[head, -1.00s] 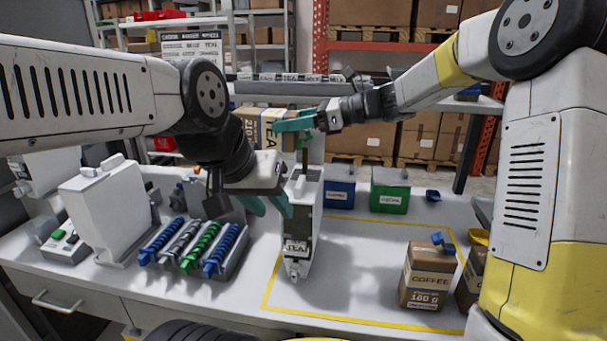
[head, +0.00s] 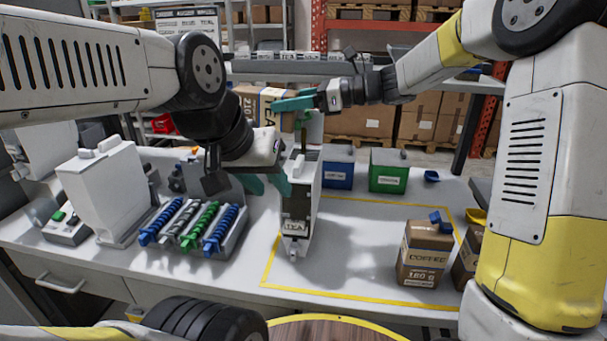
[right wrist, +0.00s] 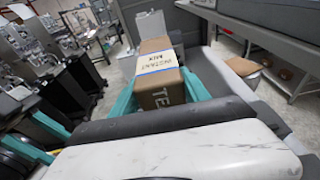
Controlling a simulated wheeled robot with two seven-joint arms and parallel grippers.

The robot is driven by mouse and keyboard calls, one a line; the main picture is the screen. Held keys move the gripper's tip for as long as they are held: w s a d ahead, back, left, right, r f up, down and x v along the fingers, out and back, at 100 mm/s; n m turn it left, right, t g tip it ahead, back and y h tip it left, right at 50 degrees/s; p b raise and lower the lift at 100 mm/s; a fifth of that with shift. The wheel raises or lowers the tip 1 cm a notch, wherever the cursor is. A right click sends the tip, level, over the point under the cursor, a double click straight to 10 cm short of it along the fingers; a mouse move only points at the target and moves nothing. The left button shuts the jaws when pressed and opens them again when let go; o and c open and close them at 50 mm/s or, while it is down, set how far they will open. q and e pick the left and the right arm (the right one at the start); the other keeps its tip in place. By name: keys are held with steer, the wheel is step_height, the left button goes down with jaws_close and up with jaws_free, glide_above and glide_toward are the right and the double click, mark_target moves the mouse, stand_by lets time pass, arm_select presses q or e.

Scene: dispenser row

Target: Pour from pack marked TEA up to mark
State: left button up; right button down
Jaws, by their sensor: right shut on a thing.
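The TEA pack (head: 262,105), brown with a white and blue label, is tipped over behind and above the dispenser labelled TEA (head: 297,222). My right gripper (head: 300,103) is shut on it. The right wrist view shows the pack (right wrist: 160,80) between teal fingers. A thin brown strip shows between the pack and the dispenser's top; I cannot tell for sure whether it is falling tea. The dispenser is upright with a dark front window; its fill level and mark are not readable. My left gripper (head: 268,184) is open at the dispenser's left side, its teal fingertips apart.
A rack of blue, grey and green augers (head: 195,228) and a white dispenser (head: 105,190) stand left. Blue (head: 338,168) and green (head: 388,172) bins stand behind. A COFFEE pack (head: 424,255) stands right. The yellow-outlined counter area between is clear.

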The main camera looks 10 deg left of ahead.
steer(key=shift+d+y, duration=0.75)
steer(key=shift+y, duration=0.65)
stand_by(2.1)
